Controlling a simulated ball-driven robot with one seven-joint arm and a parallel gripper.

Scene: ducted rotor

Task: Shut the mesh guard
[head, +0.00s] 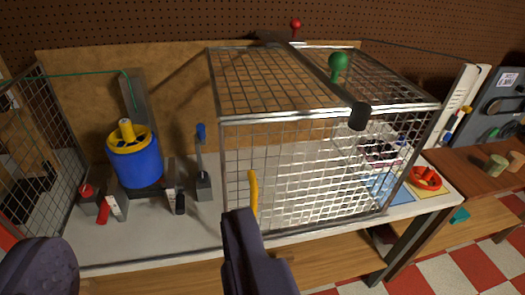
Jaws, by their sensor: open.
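The mesh guard (310,190) is a box-like wire cage with a metal frame, on the right part of the bench. A yellow handle (253,190) stands upright near the left end of its front face. To the left, a blue drum with a yellow spoked top (138,165) stands uncovered by the cage. My gripper (240,214), dark purple, is in front of the guard, its tip just at the lower end of the handle in the picture. It is open and holds nothing visible; I cannot tell whether it touches the handle.
A dark mesh panel (55,150) stands at the far left. A blue-topped lever (202,165) and small red and black controls are around the drum.

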